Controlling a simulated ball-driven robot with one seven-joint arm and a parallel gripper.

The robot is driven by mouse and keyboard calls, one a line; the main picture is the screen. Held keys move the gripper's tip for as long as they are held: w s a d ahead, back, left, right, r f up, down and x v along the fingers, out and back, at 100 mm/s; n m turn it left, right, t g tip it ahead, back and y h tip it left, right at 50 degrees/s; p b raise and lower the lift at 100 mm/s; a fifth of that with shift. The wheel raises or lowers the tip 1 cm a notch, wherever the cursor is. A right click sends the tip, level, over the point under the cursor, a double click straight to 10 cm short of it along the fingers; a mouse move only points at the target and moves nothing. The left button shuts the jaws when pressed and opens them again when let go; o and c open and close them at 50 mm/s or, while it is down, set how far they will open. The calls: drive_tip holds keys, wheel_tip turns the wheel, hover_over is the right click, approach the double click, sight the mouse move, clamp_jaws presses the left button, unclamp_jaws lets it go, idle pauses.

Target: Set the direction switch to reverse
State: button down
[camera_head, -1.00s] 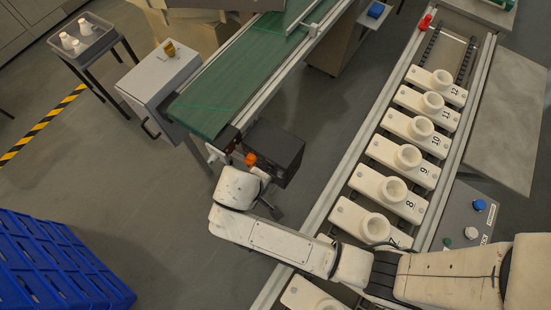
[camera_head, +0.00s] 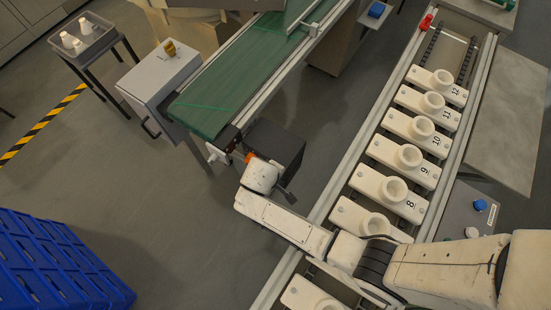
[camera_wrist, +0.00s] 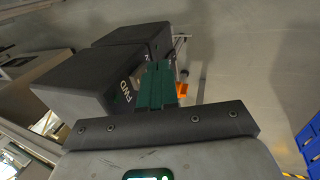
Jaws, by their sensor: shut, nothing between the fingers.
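A dark control box (camera_head: 275,148) stands at the near end of the green conveyor in the head view. In the wrist view the dark box (camera_wrist: 95,75) carries a white FWD label on its face, with part of another label farther along. My gripper's green fingers (camera_wrist: 157,68) are together and empty, in front of that face beside the FWD label. I cannot tell whether they touch the box. The switch handle is not clearly visible; the fingers may hide it. In the head view my gripper (camera_head: 287,195) is a small dark shape just below the box, its fingertips unclear.
An orange part (camera_head: 249,158) sits at the conveyor end, left of the box; an orange piece (camera_wrist: 182,90) also shows right of the fingers. A line of numbered white sockets (camera_head: 408,156) runs at the right. Blue crates (camera_head: 55,265) stand lower left. The floor between is clear.

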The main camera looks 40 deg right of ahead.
drive_tip(key=shift+w+d+f, duration=0.1)
drive_tip(key=shift+d+f, duration=0.05)
drive_tip(key=shift+d, duration=0.15)
idle(0.4)
